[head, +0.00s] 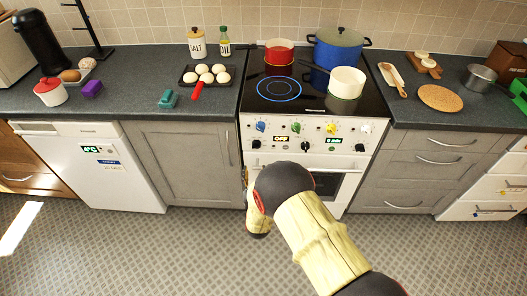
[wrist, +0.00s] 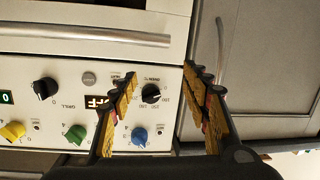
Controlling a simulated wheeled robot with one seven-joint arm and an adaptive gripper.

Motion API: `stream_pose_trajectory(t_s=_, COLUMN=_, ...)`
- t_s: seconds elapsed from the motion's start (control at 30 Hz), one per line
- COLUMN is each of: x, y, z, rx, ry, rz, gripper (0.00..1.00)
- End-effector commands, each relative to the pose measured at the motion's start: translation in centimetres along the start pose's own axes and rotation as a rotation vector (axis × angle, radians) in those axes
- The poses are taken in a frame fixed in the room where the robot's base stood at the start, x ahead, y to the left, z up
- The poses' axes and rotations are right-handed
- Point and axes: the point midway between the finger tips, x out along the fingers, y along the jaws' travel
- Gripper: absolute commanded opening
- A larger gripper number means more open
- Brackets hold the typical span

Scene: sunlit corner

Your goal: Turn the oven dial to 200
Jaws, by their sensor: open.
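The oven dial, a black knob marked "OVEN °C", sits at the left end of the stove's control panel in the head view (head: 257,144). It also shows in the wrist view (wrist: 151,93), where the panel appears upside down. Its pointer setting is too small to read surely. My gripper (wrist: 161,72) is open and empty, its fingers on either side of the dial in that picture; I see no contact. In the head view my arm mostly hides the gripper. The panel display (head: 281,139) reads "OFF".
Close by are a blue knob (wrist: 139,136), a green knob (wrist: 75,135) and the black grill knob (wrist: 42,92). The oven door handle (wrist: 90,33) runs along the door. A red pot (head: 279,56), a blue pot (head: 338,50) and a white pan (head: 346,83) stand on the hob.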

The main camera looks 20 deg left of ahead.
Motion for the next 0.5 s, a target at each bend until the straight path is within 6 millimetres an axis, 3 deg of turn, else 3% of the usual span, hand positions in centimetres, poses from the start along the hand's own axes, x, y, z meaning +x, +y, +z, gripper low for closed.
stream_pose_trajectory(t_s=0.1, x=-0.1, y=1.1, z=-3.3, rx=-0.014, ry=0.12, rz=0.043, gripper=0.47)
stream_pose_trajectory(t_s=0.2, x=-0.3, y=1.5, z=-4.7, rx=-0.025, ry=0.172, rz=0.059, gripper=0.47)
stream_pose_trajectory(t_s=0.37, x=0.8, y=1.6, z=-5.3, rx=-0.034, ry=0.189, rz=0.064, gripper=0.47)
stream_pose_trajectory(t_s=0.5, x=2.8, y=1.8, z=-5.5, rx=-0.034, ry=0.187, rz=0.065, gripper=0.47)
